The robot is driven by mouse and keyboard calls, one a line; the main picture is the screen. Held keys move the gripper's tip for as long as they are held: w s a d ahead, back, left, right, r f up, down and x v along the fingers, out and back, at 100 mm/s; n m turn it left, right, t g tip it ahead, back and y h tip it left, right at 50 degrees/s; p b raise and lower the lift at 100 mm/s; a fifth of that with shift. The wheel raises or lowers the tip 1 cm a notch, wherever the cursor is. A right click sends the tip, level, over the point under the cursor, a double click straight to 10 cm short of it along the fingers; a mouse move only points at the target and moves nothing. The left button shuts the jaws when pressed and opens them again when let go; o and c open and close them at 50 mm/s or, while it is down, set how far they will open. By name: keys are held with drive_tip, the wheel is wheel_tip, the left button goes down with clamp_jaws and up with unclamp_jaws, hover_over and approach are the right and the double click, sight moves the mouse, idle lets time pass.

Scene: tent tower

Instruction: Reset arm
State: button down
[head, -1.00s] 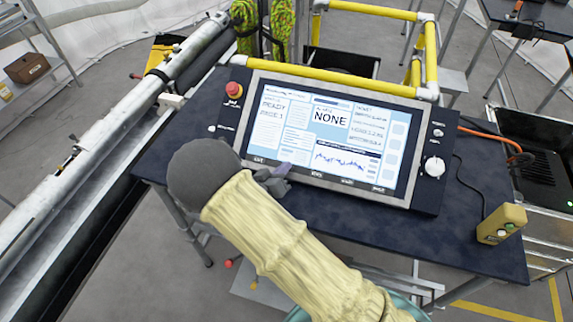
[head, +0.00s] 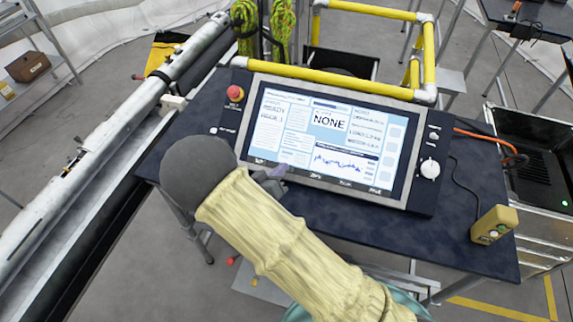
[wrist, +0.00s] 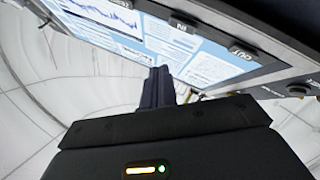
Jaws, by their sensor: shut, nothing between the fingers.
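My gripper (head: 273,177) is in front of the lower edge of the control panel (head: 424,190), left of its middle. In the wrist view my gripper's fingers (wrist: 157,88) are shut together with nothing between them. They point toward the panel's screen (wrist: 195,58). My cream-sleeved arm and dark wrist hide part of the table and the panel's lower left edge in the head view. The screen (head: 292,130) is lit and shows "NONE". I cannot tell whether the fingertips touch the panel.
A red stop button (head: 235,93) and a white knob (head: 430,169) flank the screen. A yellow control box (head: 494,225) stands on the dark table (head: 400,235) at right. Yellow rails (head: 340,82) stand behind. A long metal pole (head: 100,143) runs along the left.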

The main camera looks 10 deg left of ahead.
drive_tip(key=shift+s+r, duration=0.25)
drive_tip(key=shift+r, duration=0.1)
drive_tip(key=shift+w, duration=0.1)
drive_tip(key=w+d+g+y, duration=0.1)
drive_tip(key=w, duration=0.1)
drive_tip(key=w+d+r+m+g+y, duration=0.1)
drive_tip(key=w+d, duration=0.1)
drive_tip(key=w+d+r+g+y, duration=0.1)
drive_tip(key=d+g, duration=0.1)
drive_tip(key=shift+w+d+m, duration=0.2)
drive_tip(key=shift+w+m, duration=0.2)
drive_tip(key=s+d+r+g+y, duration=0.1)
drive_tip(key=s+d+r+g, duration=0.3)
drive_tip(key=s+d, duration=0.4)
drive_tip(key=s+d+r+m+g+y, duration=0.1)
drive_tip(key=s+d+r+g, duration=0.3)
drive_tip(key=d, duration=1.2)
drive_tip(key=s, duration=0.4)
drive_tip(key=shift+s+r+m+g+b, duration=0.25)
drive_tip(key=shift+r+m+g+b, duration=0.05)
drive_tip(key=shift+r+b, duration=0.1)
